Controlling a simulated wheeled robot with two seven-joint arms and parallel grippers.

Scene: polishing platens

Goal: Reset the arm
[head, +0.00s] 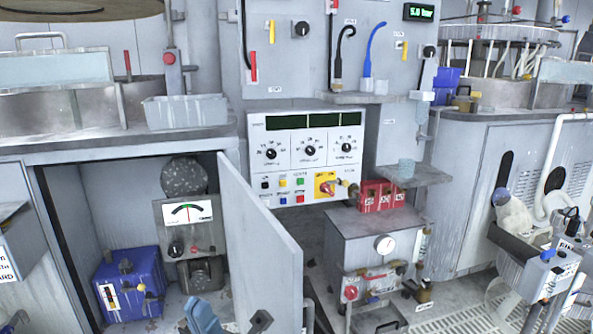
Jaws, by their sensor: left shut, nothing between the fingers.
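My left gripper (17,322) shows at the bottom left corner, low and mostly cut off by the picture edge. It is shut and empty. It is in front of the open cabinet's left side and apart from the things inside. My right gripper cannot be made out in the head view.
An open cabinet door (262,245) sticks out toward me. Inside the cabinet are a blue box (130,287) and a gauge unit (187,222). Labelled equipment (548,270) stands at right.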

